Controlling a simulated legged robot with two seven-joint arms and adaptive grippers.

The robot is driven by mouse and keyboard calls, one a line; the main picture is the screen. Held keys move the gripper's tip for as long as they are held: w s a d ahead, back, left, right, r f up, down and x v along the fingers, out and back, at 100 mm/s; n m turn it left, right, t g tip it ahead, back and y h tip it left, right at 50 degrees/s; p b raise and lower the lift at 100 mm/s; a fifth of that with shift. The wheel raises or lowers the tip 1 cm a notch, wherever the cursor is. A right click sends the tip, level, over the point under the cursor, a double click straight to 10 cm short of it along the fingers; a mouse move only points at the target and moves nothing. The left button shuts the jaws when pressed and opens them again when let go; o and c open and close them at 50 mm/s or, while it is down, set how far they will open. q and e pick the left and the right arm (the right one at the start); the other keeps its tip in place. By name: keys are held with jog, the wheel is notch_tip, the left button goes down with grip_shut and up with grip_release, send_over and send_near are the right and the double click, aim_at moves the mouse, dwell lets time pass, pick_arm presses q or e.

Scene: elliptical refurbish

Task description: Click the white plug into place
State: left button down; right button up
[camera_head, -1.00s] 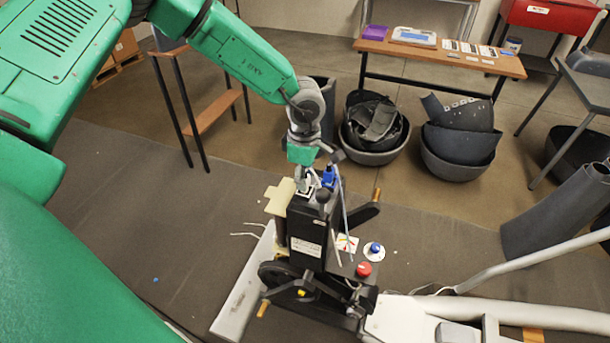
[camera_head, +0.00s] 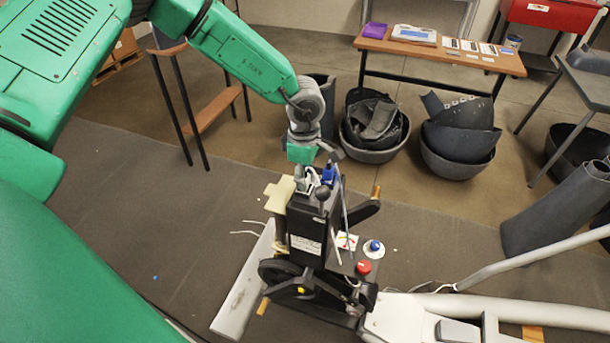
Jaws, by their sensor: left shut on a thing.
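My left gripper (camera_head: 302,180) points down at the top of the black box (camera_head: 306,228) of the elliptical machine. It is shut on the white plug (camera_head: 311,181), which is small and partly hidden by the fingers. The plug is at the top of the box beside a blue connector (camera_head: 328,174). I cannot tell whether the plug is seated in its socket. My right gripper is not in view.
White elliptical rails (camera_head: 500,307) run to the right. Dark bins (camera_head: 374,130) and a wooden bench (camera_head: 450,52) stand behind.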

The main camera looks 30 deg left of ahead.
pick_arm(q)
jog(key=shift+f, duration=0.3)
dwell(0.4)
jog(key=c, duration=1.2)
grip_release()
jog(key=shift+r, duration=0.3)
notch_tip(320, 180, up, 11)
jog(key=shift+r, duration=0.1)
